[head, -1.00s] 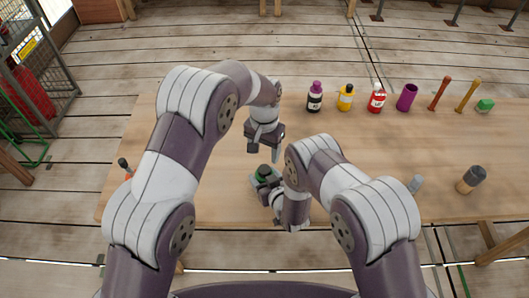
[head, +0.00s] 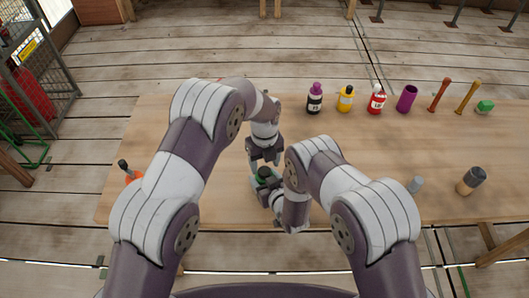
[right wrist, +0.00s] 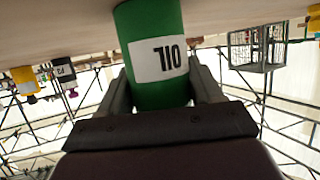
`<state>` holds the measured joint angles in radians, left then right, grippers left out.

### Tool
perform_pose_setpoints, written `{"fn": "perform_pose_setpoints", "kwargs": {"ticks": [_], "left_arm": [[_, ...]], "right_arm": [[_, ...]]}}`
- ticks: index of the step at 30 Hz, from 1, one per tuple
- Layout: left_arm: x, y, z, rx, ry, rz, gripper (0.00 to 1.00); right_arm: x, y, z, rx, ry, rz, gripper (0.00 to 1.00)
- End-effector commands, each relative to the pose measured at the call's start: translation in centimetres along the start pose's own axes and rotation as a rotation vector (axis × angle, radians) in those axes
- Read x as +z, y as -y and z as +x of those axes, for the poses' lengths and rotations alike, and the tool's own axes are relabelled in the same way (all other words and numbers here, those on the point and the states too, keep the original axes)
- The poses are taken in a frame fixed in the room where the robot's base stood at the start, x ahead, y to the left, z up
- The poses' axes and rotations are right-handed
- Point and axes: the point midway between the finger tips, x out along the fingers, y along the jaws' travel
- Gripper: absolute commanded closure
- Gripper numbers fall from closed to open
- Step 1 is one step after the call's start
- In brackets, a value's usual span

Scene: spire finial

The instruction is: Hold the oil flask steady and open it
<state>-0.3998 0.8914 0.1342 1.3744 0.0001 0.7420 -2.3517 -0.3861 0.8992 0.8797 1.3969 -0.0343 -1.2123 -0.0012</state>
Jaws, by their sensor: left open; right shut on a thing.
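The oil flask is green with a dark cap (head: 264,172) and stands on the table in the head view, partly hidden by my grippers. In the right wrist view the green flask (right wrist: 153,20) shows its white OIL label between the fingers. My right gripper (head: 267,190) is shut on the flask's body from the near right side. My left gripper (head: 265,160) is open, pointing down just above the cap. I cannot tell whether its fingers touch the cap.
A dark-topped cylinder (head: 471,180) is at right.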

Motion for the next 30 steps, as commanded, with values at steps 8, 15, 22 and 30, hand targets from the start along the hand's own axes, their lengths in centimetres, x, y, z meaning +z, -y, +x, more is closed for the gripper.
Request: {"fn": "perform_pose_setpoints", "kwargs": {"ticks": [8, 15, 22, 30], "left_arm": [[0.0, 0.0, 3.0, -0.001, 0.001, -0.002, 0.39], [0.0, 0.0, 3.1, -0.001, 0.001, -0.002, 0.43], [0.0, 0.0, 3.1, -0.001, 0.001, -0.004, 0.97], [0.0, 0.0, 3.1, 0.0, 0.0, -0.48, 0.97]], "right_arm": [[0.0, 0.0, 0.0, 0.0, 0.0, 0.0, 1.0], [0.0, 0.0, 0.0, 0.0, 0.0, 0.0, 1.0], [0.0, 0.0, 0.0, 0.0, 0.0, 0.0, 1.0], [0.0, 0.0, 0.0, 0.0, 0.0, 0.0, 1.0]]}}
